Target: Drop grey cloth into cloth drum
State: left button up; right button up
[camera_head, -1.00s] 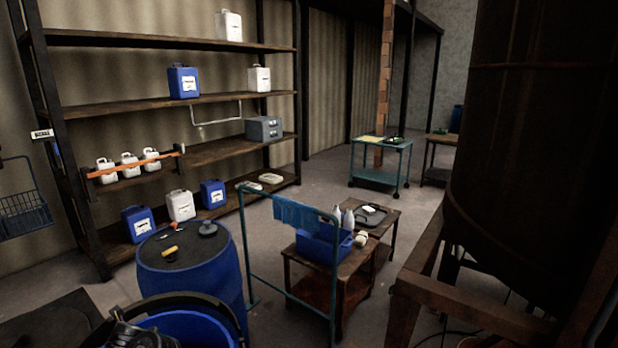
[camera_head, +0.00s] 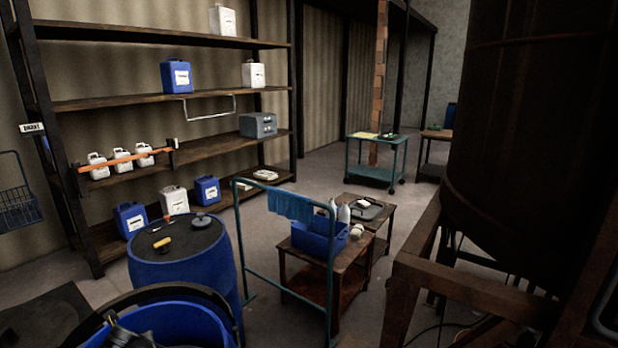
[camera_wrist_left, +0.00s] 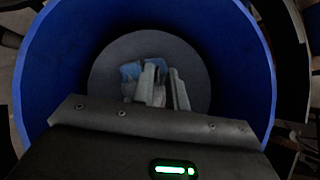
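A blue open drum (camera_head: 185,325) with a dark rim stands at the bottom left of the head view. My left gripper is over its mouth there, a dark shape partly cut off by the lower edge. In the left wrist view, I look down into the blue drum (camera_wrist_left: 42,75). My left gripper (camera_wrist_left: 165,92) shows two pale fingers with a narrow dark gap between them and nothing evident held. Crumpled pale grey and blue cloth (camera_wrist_left: 131,70) shows beyond the fingers on the drum's grey bottom. I cannot tell one cloth from another. My right gripper is out of view.
A closed blue drum (camera_head: 180,265) with small tools on its lid stands just behind. A teal rail (camera_head: 245,245) with a blue cloth (camera_head: 290,204) stands to its right, before a table with a blue bin (camera_head: 318,241). A rusty vat (camera_head: 540,130) fills the right.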

pick_arm(q)
jog(key=o, duration=1.5)
jog(key=r+g+p, duration=0.1)
jog(key=r+p, duration=0.1)
jog(key=p, duration=0.3)
jog(key=s+d+r+g+h+p, duration=0.1)
jog(key=r+p, duration=0.1)
jog(key=p, duration=0.3)
jog(key=s+r+g+h+p, duration=0.1)
jog(key=p, duration=0.4)
jog(key=shift+d+r+g, duration=0.15)
jog(key=shift+r+g, duration=0.25)
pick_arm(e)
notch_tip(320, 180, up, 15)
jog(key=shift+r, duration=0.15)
